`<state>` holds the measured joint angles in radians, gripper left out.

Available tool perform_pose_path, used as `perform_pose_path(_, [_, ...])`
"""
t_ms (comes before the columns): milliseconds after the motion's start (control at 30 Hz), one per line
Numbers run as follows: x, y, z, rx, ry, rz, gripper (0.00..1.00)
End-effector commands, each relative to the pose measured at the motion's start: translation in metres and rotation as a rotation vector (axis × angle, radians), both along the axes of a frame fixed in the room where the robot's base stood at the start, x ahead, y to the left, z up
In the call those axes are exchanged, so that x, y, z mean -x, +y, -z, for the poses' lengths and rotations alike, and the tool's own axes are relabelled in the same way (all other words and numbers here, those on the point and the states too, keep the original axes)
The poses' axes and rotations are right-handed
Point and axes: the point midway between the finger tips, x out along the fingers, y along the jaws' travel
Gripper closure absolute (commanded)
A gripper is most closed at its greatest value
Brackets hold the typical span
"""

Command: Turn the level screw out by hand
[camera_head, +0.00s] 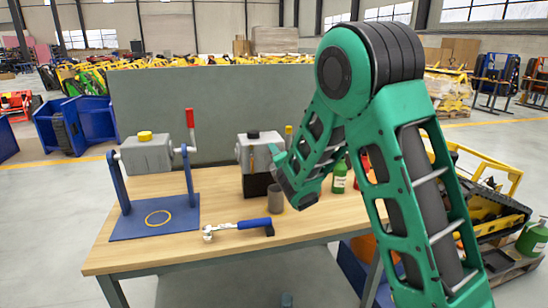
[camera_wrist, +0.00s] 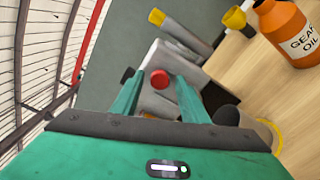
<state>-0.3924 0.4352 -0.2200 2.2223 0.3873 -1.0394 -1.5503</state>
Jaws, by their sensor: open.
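A grey gear housing (camera_head: 262,153) with a black cap stands on a black block at the middle of the workbench. In the wrist view, a round red screw head (camera_wrist: 160,82), seemingly the level screw, shows against the grey housing (camera_wrist: 155,103). My gripper (camera_wrist: 159,78) is open, with one green finger on each side of the red head in the picture. I cannot tell whether the fingers touch it. In the head view, my gripper (camera_head: 277,156) is at the right side of the housing, and the red head is not visible there.
A grey cup (camera_head: 276,198) stands below my gripper. A blue-handled wrench (camera_head: 240,227) lies at the front. Another housing (camera_head: 147,155) sits on a blue stand at left. An orange gear oil bottle (camera_wrist: 290,35) and yellow funnel (camera_wrist: 235,18) stand nearby; a green bottle (camera_head: 340,176) is behind my arm.

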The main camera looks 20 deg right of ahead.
Motion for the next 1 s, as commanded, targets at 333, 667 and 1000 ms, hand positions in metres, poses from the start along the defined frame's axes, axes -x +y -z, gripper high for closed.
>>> perform_pose_path(333, [0.0000,-0.0001,-0.0003,-0.310,0.000,0.000,0.59])
perform_pose_path(667, [-0.0001,-0.0009,-0.0004,-0.780,0.000,0.002,0.59])
perform_pose_path(1000, [-0.0001,-0.0001,-0.0003,-1.135,0.000,0.001,0.59])
